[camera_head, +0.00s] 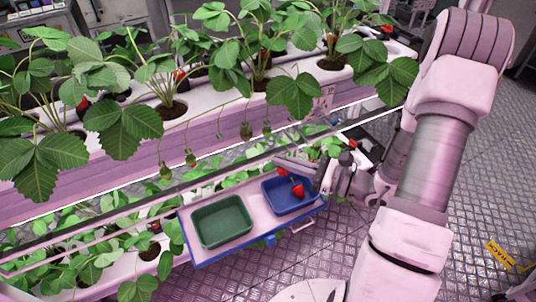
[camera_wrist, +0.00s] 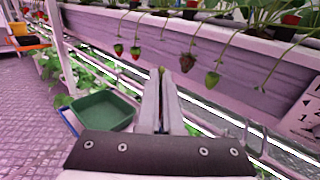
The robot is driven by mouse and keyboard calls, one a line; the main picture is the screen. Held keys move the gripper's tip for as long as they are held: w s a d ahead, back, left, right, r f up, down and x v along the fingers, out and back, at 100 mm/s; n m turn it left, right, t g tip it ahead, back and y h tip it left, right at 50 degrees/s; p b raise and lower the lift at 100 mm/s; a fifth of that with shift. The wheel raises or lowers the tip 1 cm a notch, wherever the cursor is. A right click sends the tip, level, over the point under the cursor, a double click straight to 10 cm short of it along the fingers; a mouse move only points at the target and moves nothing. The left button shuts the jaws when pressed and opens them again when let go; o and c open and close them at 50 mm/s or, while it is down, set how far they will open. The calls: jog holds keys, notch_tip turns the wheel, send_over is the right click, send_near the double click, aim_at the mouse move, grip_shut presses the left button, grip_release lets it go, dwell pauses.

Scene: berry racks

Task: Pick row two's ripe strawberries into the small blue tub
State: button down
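My gripper (camera_head: 282,163) is over the back left of the small blue tub (camera_head: 289,208), its fingers nearly together. In the wrist view a small green-brown bit shows at the fingertips (camera_wrist: 162,74), and a red strawberry (camera_head: 283,172) shows just under them in the head view, seemingly hanging by its stem. Another red strawberry (camera_head: 297,191) shows inside the blue tub. The wrist view does not show the blue tub.
An empty green tub (camera_head: 222,221) stands left of the blue one on the tray (camera_head: 182,230). The planted white gutter (camera_head: 200,135) runs behind, with rails below it. Lower plants (camera_head: 150,250) lie left of the tray. Open metal floor (camera_head: 480,190) is at right.

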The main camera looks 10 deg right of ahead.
jog(key=shift+s+d, duration=0.15)
jog(key=shift+s+d, duration=0.25)
jog(key=shift+s, duration=0.55)
jog(key=shift+s+d, duration=0.2)
jog(key=shift+s, duration=0.55)
jog(key=shift+s+d, duration=0.25)
jog(key=shift+s, duration=0.55)
